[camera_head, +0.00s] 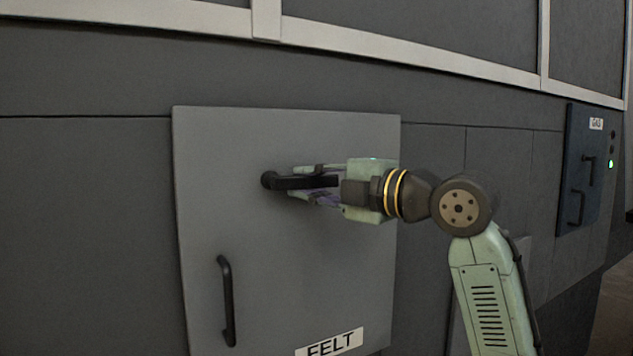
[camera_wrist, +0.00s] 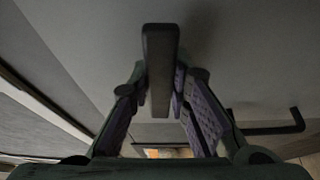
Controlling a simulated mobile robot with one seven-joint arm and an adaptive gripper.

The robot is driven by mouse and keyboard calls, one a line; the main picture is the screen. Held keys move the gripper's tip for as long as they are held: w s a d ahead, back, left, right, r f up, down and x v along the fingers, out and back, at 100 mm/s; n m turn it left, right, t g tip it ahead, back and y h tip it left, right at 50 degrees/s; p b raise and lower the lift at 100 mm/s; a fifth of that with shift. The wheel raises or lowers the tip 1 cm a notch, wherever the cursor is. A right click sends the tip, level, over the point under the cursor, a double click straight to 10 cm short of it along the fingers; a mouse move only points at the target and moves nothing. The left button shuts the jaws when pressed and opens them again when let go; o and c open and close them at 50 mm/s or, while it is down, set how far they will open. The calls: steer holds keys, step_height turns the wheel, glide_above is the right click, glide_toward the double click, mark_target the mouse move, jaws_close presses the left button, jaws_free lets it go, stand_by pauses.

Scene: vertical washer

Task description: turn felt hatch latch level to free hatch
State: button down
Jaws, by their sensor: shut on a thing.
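The felt hatch (camera_head: 230,165) is a grey square panel with a white FELT label (camera_head: 330,342) at its lower edge. Its black latch lever (camera_head: 290,182) lies about level, running right from a round pivot on the panel. My gripper (camera_head: 318,183) is shut on the lever, with one finger above and one below it. In the wrist view the lever (camera_wrist: 160,60) stands between the purple-padded fingers of my gripper (camera_wrist: 160,90). The free end of the lever is partly hidden by the fingers in the head view. The hatch appears flush with the wall.
A black fixed handle (camera_head: 227,300) is on the hatch's lower left, and a black handle shows in the wrist view (camera_wrist: 270,128). A dark blue GAS panel (camera_head: 580,165) with black handles is on the wall at the far right. A pale rail (camera_head: 400,58) runs above.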

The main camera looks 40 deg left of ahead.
steer(key=shift+r, duration=0.2)
stand_by(0.4)
steer(key=c, duration=1.5)
jaws_free()
steer(key=shift+d, duration=0.1)
steer(key=d, duration=1.2)
